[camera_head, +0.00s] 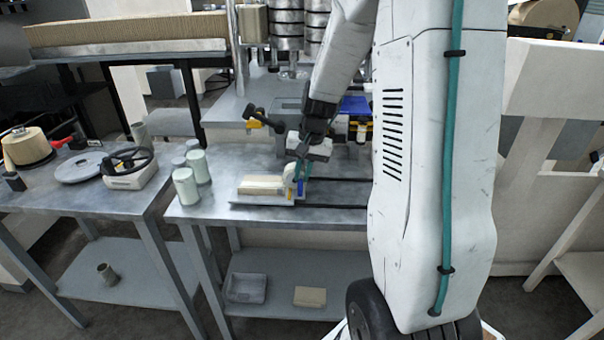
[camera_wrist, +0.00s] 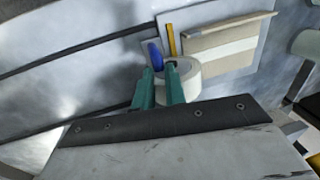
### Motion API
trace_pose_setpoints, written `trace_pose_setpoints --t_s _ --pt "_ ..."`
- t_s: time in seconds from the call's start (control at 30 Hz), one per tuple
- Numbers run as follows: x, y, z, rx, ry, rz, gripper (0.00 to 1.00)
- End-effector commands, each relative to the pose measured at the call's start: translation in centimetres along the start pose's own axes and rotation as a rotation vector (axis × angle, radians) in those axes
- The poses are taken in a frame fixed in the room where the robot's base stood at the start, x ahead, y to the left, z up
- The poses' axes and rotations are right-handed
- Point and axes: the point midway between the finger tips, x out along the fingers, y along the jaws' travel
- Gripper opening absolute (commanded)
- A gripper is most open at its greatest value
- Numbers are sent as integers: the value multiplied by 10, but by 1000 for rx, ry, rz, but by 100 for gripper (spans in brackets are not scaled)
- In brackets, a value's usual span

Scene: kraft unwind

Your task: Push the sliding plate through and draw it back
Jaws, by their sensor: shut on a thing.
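The sliding plate (camera_head: 240,204) is a thin grey plate at the front of the metal bench, with a beige pad (camera_head: 262,185), a white roll, and blue and yellow pieces on it. It also shows in the wrist view (camera_wrist: 212,18). My gripper (camera_head: 300,168) is low at the plate's right end, with its teal fingers (camera_wrist: 159,72) close together beside the white roll (camera_wrist: 182,82). The blue piece (camera_wrist: 155,53) and the yellow strip (camera_wrist: 171,40) lie just beyond the fingertips. The fingers appear shut at the plate's end; the exact gripped part is hidden.
Two dark rails (camera_head: 340,180) run right from the plate along the bench. Pale green cylinders (camera_head: 186,187) stand left of the plate. Behind my gripper are a black and yellow tool (camera_head: 262,120) and a blue bin (camera_head: 355,105). A left-hand table (camera_head: 95,200) stands alongside.

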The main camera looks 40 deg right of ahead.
Motion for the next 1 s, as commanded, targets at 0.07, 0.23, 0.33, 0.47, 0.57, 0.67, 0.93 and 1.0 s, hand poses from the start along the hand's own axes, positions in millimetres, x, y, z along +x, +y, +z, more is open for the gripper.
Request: trace_pose_setpoints --t_s 0.07,0.23,0.33,0.47,0.57,0.67,0.93,1.0 --pt "0 -4 0 -2 3 -5 0" --pt "0 -4 -1 -1 3 -5 34" --pt "0 -2 -1 1 3 -4 34" --pt "-2 -1 -1 1 3 -4 34" --pt "-9 -1 -2 0 4 -4 34" --pt "-25 -2 -2 -1 7 -5 34" --pt "-67 -3 -1 -2 5 -4 34" --pt "-73 -3 -1 -2 4 -4 34"
